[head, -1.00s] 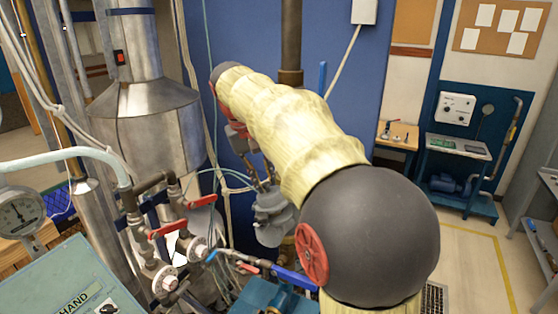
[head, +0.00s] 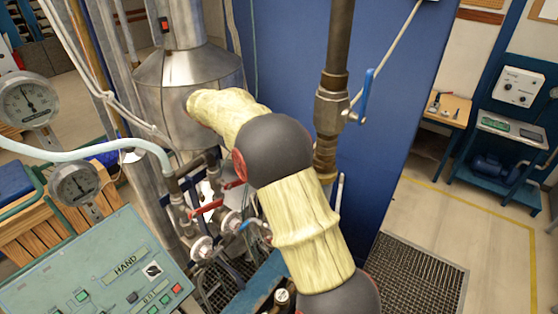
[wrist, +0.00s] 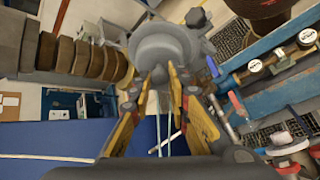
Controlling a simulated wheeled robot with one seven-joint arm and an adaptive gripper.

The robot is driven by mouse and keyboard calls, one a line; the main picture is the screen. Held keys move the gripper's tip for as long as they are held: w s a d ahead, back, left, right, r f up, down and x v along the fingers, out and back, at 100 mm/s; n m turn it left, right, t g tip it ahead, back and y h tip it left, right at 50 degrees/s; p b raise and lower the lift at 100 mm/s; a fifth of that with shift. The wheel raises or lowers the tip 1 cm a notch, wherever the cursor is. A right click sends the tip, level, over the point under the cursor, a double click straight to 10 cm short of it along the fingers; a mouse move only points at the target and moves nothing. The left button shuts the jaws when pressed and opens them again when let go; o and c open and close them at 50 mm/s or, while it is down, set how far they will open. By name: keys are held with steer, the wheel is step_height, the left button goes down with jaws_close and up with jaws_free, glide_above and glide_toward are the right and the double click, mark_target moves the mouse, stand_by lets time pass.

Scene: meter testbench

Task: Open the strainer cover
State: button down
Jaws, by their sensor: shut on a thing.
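In the wrist view, my gripper (wrist: 158,78) has its two yellow-sided fingers drawn together at the near edge of a grey round part with lugs, which looks like the strainer cover (wrist: 160,45). The gripper is shut on it, though the exact place of contact is hard to make out. A bolt-like knob (wrist: 196,17) sits at the cover's right edge. Whether the cover is apart from its body cannot be told. In the head view, my arm hides the gripper and the strainer.
Red-handled valves (head: 214,202) and pipes stand close to my arm in the head view. A vertical pipe with a blue-handled valve (head: 332,108) rises on its right. A control panel (head: 95,265) is at the lower left. Open floor (head: 500,255) lies to the right.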

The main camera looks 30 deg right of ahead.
steer(key=shift+w+a+f+g, duration=0.1)
steer(key=shift+w+f+g, duration=0.15)
steer(key=shift+w+g, duration=0.05)
stand_by(0.4)
steer(key=c, duration=1.7)
jaws_free()
steer(key=shift+o, duration=0.2)
